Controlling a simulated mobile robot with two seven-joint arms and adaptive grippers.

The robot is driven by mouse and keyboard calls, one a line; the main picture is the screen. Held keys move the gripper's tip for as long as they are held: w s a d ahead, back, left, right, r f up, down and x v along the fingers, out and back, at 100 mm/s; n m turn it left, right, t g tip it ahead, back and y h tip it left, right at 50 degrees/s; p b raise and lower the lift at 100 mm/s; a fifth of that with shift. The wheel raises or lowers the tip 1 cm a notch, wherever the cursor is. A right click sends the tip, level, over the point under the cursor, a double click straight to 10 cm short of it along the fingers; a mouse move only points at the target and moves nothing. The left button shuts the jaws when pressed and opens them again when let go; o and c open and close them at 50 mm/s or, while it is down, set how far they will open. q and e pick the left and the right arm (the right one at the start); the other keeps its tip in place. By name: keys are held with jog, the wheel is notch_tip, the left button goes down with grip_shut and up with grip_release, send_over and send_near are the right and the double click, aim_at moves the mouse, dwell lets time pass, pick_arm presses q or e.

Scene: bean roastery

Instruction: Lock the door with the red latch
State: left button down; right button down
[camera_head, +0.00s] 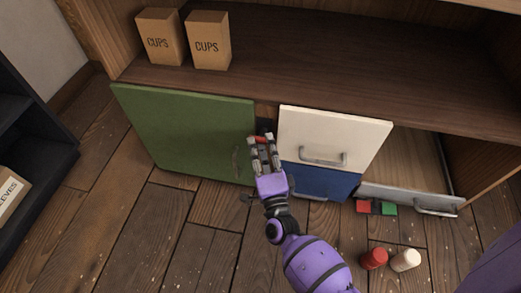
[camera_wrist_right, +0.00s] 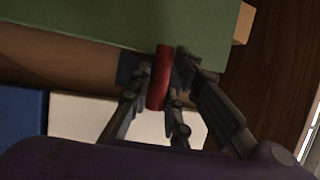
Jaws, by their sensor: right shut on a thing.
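The green door (camera_head: 185,130) stands at the left of the cabinet front, its handle (camera_head: 236,160) near its right edge. The red latch (camera_head: 261,138) is a short red bar at the door's upper right, by the wooden strip between the door and the white drawer front. It also shows in the wrist view as a red bar (camera_wrist_right: 158,95) over a dark plate (camera_wrist_right: 127,68). My right gripper (camera_head: 263,146) is shut on the red latch, with fingers on both sides of it. The fingers hide part of the latch and plate. My left gripper is not in view.
A white drawer front (camera_head: 340,130) sits above a blue one (camera_head: 310,178). An open drawer (camera_head: 410,197) juts out at the right. Red and green blocks (camera_head: 389,209), a red canister (camera_head: 374,258) and a white one (camera_head: 405,260) are in front. Two cups boxes (camera_head: 208,40) stand above.

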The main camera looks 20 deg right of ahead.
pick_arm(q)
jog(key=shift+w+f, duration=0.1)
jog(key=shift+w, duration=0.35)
